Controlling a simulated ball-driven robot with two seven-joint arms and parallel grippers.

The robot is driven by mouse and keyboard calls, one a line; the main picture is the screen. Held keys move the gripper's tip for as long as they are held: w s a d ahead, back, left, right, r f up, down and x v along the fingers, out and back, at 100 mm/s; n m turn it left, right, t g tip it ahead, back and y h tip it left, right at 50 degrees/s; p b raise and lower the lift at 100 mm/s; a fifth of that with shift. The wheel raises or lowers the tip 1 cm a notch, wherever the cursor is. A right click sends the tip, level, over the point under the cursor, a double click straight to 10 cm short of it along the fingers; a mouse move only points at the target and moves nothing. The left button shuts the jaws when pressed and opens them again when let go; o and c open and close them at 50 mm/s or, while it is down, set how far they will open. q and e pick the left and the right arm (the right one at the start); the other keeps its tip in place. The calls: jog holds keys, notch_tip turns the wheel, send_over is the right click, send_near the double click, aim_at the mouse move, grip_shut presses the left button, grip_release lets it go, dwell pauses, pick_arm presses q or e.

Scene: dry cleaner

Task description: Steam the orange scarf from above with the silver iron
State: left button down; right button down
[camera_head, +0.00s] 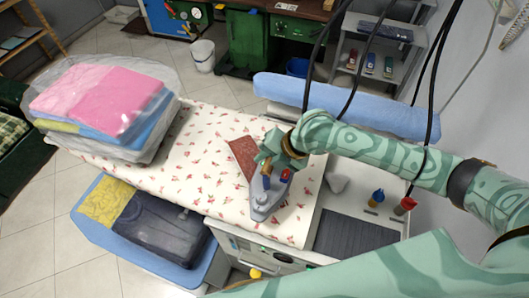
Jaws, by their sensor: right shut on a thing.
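The scarf (242,156), a rust-orange folded piece, lies on the flowered ironing board, partly hidden by my right gripper. The silver iron (267,205), with blue and red parts on top, is just below the scarf in the picture, its pointed tip toward the bottom. My right gripper (268,168) is shut on the iron at its upper end, beside the scarf's right edge. I cannot tell whether the iron touches the board or hangs a little above it. My left gripper is not in view.
The ironing board (200,150) is clear between the scarf and a wrapped stack of folded cloths (100,100) at left. A blue padded arm (340,105) lies behind. Right of the board are a dark ribbed pad (352,235) and small bottles (376,197). Black hoses hang nearby.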

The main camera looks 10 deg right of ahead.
jog(key=shift+s+r, duration=0.2)
jog(key=shift+r, duration=0.1)
jog(key=shift+f+b, duration=0.1)
jog(key=shift+b, duration=0.3)
jog(key=shift+w+a, duration=0.15)
jog(key=shift+w, duration=0.5)
jog(key=shift+w+a, duration=0.15)
jog(key=shift+w, duration=0.45)
jog(key=shift+w+a+b, duration=1.9)
jog(key=shift+w+b, duration=3.7)
jog(key=shift+w, duration=3.1)
jog(key=shift+r+p, duration=2.1)
jog(key=shift+r, duration=0.65)
